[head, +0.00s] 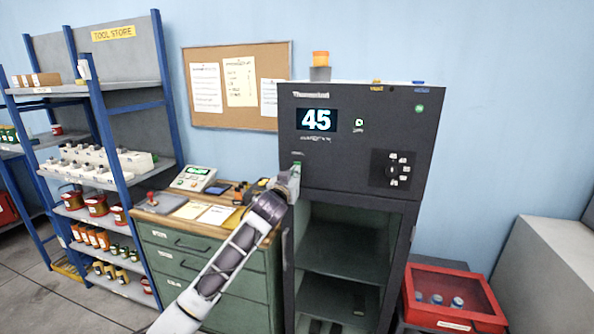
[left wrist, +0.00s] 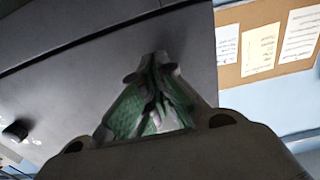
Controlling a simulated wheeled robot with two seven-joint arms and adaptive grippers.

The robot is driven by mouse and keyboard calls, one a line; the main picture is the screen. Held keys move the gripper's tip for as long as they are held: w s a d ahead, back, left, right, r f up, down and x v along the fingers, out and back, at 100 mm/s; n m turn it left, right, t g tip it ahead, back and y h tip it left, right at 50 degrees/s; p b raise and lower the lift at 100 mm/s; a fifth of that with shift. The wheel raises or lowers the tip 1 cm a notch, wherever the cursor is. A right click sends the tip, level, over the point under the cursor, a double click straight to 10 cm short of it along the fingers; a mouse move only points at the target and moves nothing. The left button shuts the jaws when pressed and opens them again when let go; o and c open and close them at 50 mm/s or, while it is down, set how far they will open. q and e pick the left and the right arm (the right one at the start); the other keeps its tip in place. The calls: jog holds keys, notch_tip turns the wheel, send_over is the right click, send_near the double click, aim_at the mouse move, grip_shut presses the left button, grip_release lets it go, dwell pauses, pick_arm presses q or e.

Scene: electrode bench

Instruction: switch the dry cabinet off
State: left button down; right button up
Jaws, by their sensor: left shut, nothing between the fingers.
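The dry cabinet (head: 350,100) is a dark grey upright box in the middle of the head view. Its display (head: 316,120) reads 45, with a small lit green mark (head: 359,123) beside it. A dark round knob (head: 391,170) with small white labels around it sits on a black plate at the front's right. My left gripper (head: 296,168) is shut and empty by the left edge of the cabinet front, below the display and well left of the knob. In the left wrist view its green-padded fingers (left wrist: 155,95) meet before the grey front (left wrist: 120,60); a dark round knob (left wrist: 15,131) shows at left.
Shelves with green-tinted interior (head: 345,240) show in the cabinet's lower part. A green drawer bench (head: 190,255) stands left, a blue-framed rack (head: 118,130) beyond it. A red box (head: 455,295) with bottles is at lower right. An orange-topped lamp (head: 320,60) stands on the cabinet.

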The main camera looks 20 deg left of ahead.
jog(key=shift+a, duration=0.6)
pick_arm(q)
jog(key=shift+s, duration=0.1)
jog(key=s+p, duration=0.1)
jog(key=s, duration=0.6)
jog(key=shift+s+a, duration=0.15)
jog(key=shift+s, duration=0.1)
pick_arm(e)
jog(key=shift+d+r, duration=0.4)
jog(key=shift+r, duration=0.15)
jog(key=shift+d, duration=0.15)
jog(key=shift+d, duration=0.15)
